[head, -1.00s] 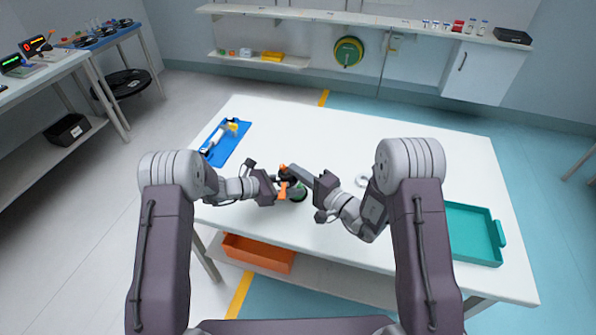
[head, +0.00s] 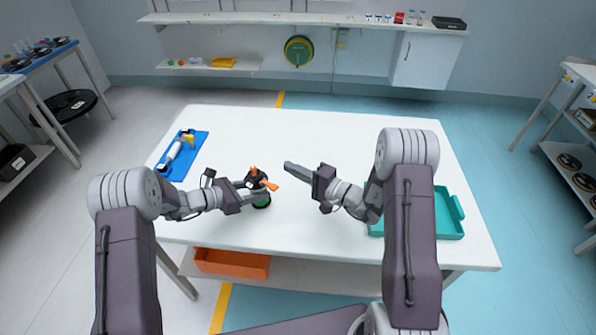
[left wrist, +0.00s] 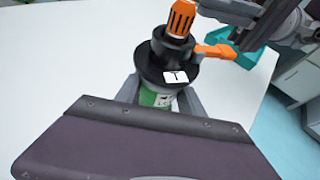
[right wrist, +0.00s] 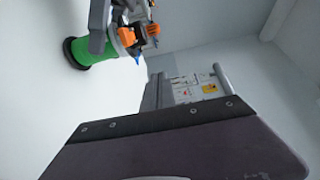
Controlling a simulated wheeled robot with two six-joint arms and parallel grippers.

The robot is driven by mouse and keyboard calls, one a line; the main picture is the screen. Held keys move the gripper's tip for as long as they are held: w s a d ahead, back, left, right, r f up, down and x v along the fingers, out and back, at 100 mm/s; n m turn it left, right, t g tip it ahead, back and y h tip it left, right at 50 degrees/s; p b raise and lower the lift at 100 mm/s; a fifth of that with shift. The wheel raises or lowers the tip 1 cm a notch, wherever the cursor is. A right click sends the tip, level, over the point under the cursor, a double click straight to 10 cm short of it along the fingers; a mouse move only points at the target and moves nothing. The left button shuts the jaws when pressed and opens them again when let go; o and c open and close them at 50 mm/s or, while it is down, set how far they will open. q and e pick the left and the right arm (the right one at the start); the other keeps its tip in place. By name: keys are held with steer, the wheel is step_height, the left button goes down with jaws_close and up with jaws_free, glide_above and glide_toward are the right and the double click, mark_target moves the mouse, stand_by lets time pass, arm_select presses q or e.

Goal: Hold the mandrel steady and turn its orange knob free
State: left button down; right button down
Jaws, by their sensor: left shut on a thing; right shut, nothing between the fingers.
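The mandrel (head: 262,201) stands upright on the white table, with a green body, a black flange, an orange side lever (left wrist: 215,51) and an orange ribbed knob (left wrist: 181,18) on top. The knob also shows in the head view (head: 254,171). My left gripper (head: 256,190) is shut around the mandrel's body below the flange. My right gripper (head: 288,166) is shut and empty, to the right of the knob and apart from it. In the right wrist view the mandrel's green body (right wrist: 98,52) lies at upper left, partly hidden by a left finger.
A blue mat (head: 196,150) with a white and yellow tool lies at the table's left. A teal tray (head: 457,207) is at the right, partly behind my right arm. An orange bin (head: 232,263) sits on the shelf below.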

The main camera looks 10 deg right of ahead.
steer(key=shift+v, duration=0.9)
arm_select(q)
steer(key=c, duration=0.6)
jaws_free()
steer(key=shift+c, duration=0.2)
